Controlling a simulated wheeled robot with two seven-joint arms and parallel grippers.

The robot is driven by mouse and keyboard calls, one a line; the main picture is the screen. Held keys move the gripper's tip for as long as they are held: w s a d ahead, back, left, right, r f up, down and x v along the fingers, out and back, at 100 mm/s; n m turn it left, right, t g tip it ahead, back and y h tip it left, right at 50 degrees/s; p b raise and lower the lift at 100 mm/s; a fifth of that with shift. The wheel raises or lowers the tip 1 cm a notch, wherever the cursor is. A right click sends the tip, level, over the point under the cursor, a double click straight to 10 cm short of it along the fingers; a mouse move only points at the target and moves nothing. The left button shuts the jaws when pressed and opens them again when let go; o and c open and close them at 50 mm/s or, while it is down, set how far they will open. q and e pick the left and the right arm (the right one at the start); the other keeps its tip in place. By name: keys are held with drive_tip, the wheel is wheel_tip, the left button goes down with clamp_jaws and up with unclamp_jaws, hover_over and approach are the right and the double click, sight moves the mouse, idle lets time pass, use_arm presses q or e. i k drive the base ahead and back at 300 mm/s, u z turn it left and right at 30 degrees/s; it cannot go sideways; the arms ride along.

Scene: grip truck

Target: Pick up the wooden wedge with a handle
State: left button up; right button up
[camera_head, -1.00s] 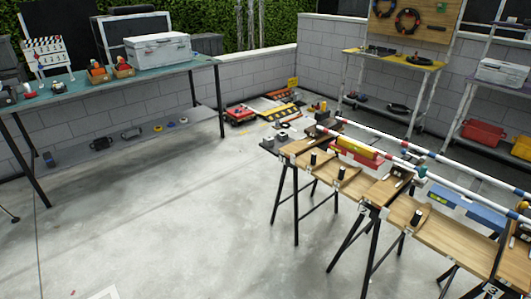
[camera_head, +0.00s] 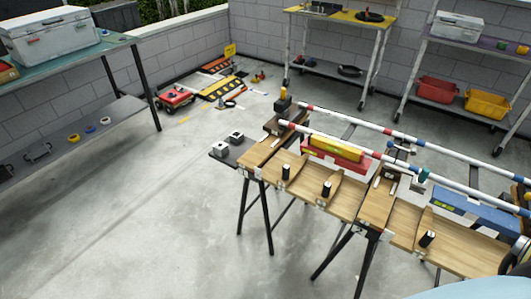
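Several upright black handles stand along the wooden workbench (camera_head: 345,203): a left handle (camera_head: 286,172), a middle handle (camera_head: 326,188) and a right handle (camera_head: 427,239). They stand by curved wooden pieces, but I cannot clearly tell which piece is the wooden wedge. No gripper fingers show. A pale blue rounded shape, possibly part of my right arm, enters at the lower right corner, with a dark part beside it.
Red-and-white poles (camera_head: 400,141) run along the bench's far side. A yellow-and-red block (camera_head: 335,150) and a blue level (camera_head: 475,212) lie between. A shelf table (camera_head: 85,125) stands left, with a rack (camera_head: 455,60) at the back right. The left floor is clear.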

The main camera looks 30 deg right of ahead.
sight(296, 162)
drive_tip(key=z, duration=0.6)
drive_tip(key=i, duration=1.15)
drive_tip(key=z, duration=1)
drive_tip(key=i, duration=0.2)
drive_tip(key=z, duration=0.4)
